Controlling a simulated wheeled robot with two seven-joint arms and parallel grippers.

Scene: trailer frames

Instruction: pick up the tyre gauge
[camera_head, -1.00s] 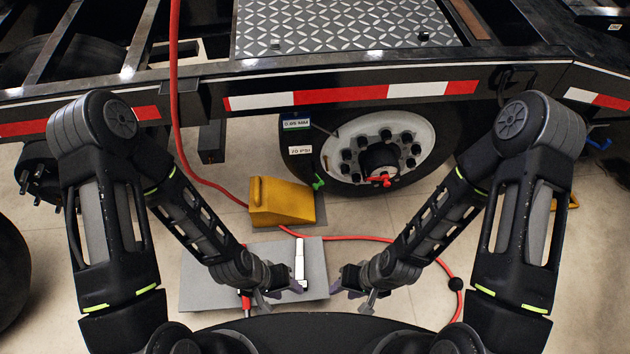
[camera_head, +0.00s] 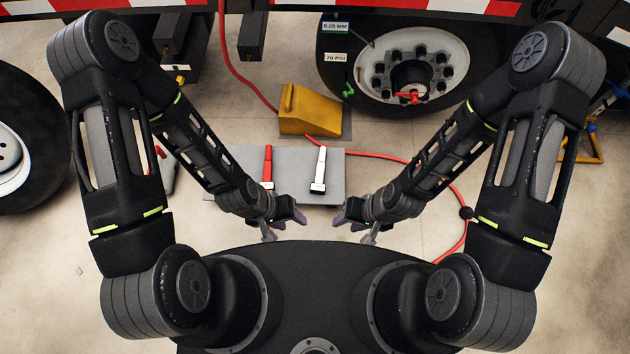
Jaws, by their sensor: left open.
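A grey mat (camera_head: 331,190) lies on the floor in front of me, with two slim tools on it. One is a white stick-shaped tool (camera_head: 320,168) with a dark band near its lower end. The other is a red stick-shaped tool (camera_head: 267,163), its lower end close to my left arm. Either could be the tyre gauge; I cannot tell which by name. My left gripper (camera_head: 297,217) is open and empty, just below the mat's front edge in the picture. My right gripper (camera_head: 345,215) is right of it, apart from both tools; its jaws are too small to read.
A red hose (camera_head: 376,155) curves past the mat on the right. Another tyre (camera_head: 40,140) is at the far left. Floor right of the mat is mostly clear.

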